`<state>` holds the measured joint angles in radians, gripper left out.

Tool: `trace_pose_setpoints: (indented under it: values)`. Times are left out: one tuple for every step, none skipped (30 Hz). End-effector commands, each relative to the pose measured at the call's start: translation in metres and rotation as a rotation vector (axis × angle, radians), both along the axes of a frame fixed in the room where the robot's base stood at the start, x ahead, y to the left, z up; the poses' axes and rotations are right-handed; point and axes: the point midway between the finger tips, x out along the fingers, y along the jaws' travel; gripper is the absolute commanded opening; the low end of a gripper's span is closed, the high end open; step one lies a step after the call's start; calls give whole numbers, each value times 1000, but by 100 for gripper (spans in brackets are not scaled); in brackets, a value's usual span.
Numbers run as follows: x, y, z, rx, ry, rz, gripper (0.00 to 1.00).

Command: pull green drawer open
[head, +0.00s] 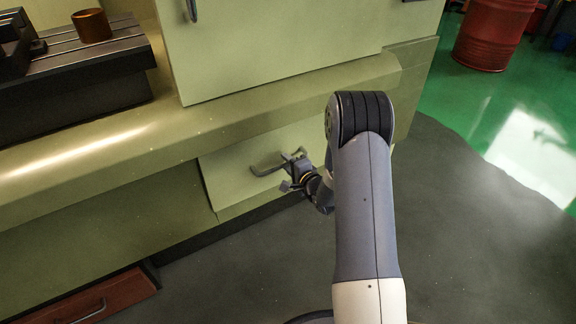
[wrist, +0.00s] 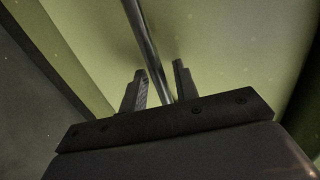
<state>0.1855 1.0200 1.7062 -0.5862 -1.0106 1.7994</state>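The green drawer (head: 232,183) is a pale green front low in the cabinet, below the rounded ledge; its front looks flush or nearly so. Its grey bar handle (head: 266,170) is partly hidden at the right end by my gripper (head: 291,172). In the wrist view the handle (wrist: 143,38) runs down between the two fingers of my gripper (wrist: 158,82). The fingers stand apart with gaps to the bar, so my gripper is open around or just in front of the handle. Exact depth is unclear. The drawer face (wrist: 222,55) fills the background there.
A cabinet door (head: 270,50) rises above the ledge (head: 90,150). A reddish-brown drawer (head: 130,290) with a handle sticks out at the lower left. A slotted block with a copper-coloured cylinder (head: 92,25) sits upper left. A red barrel (head: 492,35) stands far right. Grey floor in front is clear.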

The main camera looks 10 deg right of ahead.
Motion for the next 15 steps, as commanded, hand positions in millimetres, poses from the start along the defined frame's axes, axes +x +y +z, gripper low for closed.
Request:
trace_pose_setpoints:
  values:
    - [1,0,0,0,0,-1,29]
    - [2,0,0,0,0,-1,29]
    - [2,0,0,0,0,-1,29]
    - [2,0,0,0,0,-1,29]
    - [2,0,0,0,0,0,29]
    - [2,1,0,0,1,0,29]
    - [2,1,0,0,1,0,29]
    - [2,1,0,0,1,0,29]
    - [2,1,0,0,1,0,27]
    - [2,1,0,0,1,0,24]
    - [2,1,0,0,1,0,22]
    - [2,1,0,0,1,0,18]
    - [1,1,0,0,1,0,16]
    - [1,1,0,0,1,0,14]
    - [1,1,0,0,1,0,10]
